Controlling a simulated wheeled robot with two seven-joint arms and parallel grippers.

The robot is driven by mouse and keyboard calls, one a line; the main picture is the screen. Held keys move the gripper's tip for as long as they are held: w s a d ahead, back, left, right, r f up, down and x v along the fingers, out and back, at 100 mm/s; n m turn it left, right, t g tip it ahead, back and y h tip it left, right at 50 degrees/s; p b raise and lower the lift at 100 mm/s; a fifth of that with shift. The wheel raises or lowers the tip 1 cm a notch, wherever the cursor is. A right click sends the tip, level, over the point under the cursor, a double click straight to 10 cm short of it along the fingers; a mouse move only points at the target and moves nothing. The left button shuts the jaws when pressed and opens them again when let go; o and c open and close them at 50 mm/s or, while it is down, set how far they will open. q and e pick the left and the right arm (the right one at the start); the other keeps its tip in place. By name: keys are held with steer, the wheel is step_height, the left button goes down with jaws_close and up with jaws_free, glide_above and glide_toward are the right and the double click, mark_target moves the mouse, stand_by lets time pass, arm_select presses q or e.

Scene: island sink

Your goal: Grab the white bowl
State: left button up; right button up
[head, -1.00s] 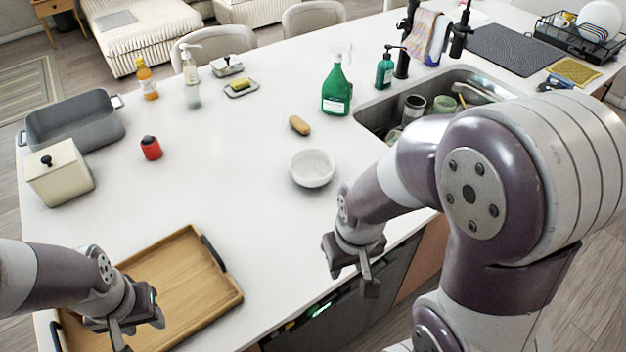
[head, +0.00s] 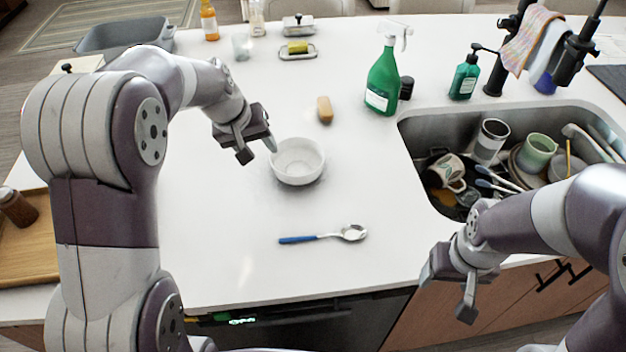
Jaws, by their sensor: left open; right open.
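The white bowl (head: 298,163) stands upright and looks empty on the white island top, in the middle of the head view. My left gripper (head: 256,149) is open just to the left of the bowl, with one finger close to its rim. I cannot tell whether that finger touches it. My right gripper (head: 452,287) is open and empty. It hangs by the island's front edge below the sink, well to the right of the bowl.
A spoon with a blue handle (head: 322,235) lies in front of the bowl. A brown sponge (head: 325,109) and green spray bottle (head: 383,78) stand behind it. The sink (head: 416,125) at right holds several dishes. A wooden tray (head: 25,243) is at left.

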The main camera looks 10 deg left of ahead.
mark_target(271, 159)
arm_select(q)
steer(key=x, duration=0.4)
steer(key=w+p+x, duration=0.1)
steer(key=x, duration=0.3)
steer(key=w+a+x, duration=0.1)
steer(key=x, duration=0.3)
steer(key=shift+r+p, duration=0.2)
steer(key=shift+p, duration=0.15)
steer(key=shift+d+f, duration=0.15)
steer(key=shift+f, duration=0.05)
jaws_close()
arm_select(e)
steer(key=shift+s+a+r, duration=0.2)
steer(key=shift+a+r, duration=0.1)
steer(key=shift+r, duration=0.15)
